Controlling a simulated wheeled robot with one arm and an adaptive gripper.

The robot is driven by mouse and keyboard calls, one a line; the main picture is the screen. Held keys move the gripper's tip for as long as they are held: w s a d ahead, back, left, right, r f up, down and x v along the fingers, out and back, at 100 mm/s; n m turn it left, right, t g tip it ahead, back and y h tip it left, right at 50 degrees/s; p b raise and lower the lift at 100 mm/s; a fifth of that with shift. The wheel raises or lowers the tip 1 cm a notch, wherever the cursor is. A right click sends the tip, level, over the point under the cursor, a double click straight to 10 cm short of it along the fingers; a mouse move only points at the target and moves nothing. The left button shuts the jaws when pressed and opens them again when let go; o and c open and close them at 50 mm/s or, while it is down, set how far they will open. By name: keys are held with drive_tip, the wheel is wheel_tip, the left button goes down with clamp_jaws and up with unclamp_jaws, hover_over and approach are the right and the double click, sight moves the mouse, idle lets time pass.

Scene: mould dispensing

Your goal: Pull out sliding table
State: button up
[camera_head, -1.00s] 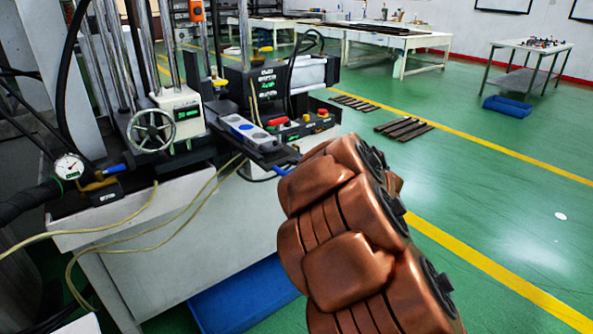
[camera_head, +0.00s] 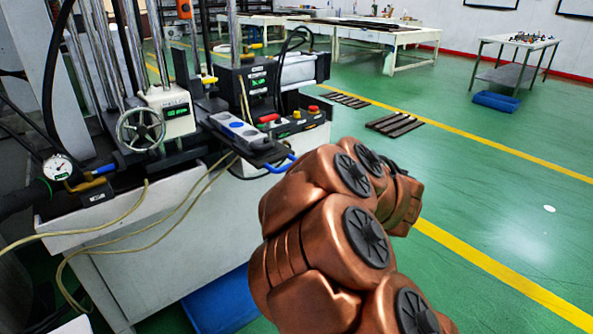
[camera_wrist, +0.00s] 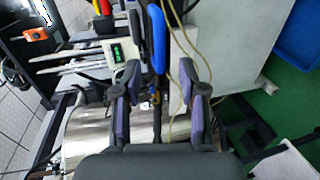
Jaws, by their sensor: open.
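The sliding table is a dark flat plate (camera_head: 262,151) at the right front of the machine in the head view. A blue handle (camera_head: 280,166) curves from its front end. The handle also shows in the wrist view (camera_wrist: 157,42), upright in the picture just ahead of my gripper (camera_wrist: 160,88). My gripper is open, its two fingers spread to either side of the handle's line. The handle looks beyond the fingertips; I cannot tell how far. In the head view my arm hides the gripper.
The machine has a handwheel (camera_head: 141,130), a gauge (camera_head: 57,167) and a button box (camera_head: 296,120). Loose yellowish cables (camera_head: 190,202) hang down its white base. A blue bin (camera_head: 222,303) lies on the floor below. Green floor to the right is mostly clear.

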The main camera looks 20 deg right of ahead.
drive_tip(key=shift+v, duration=2.3)
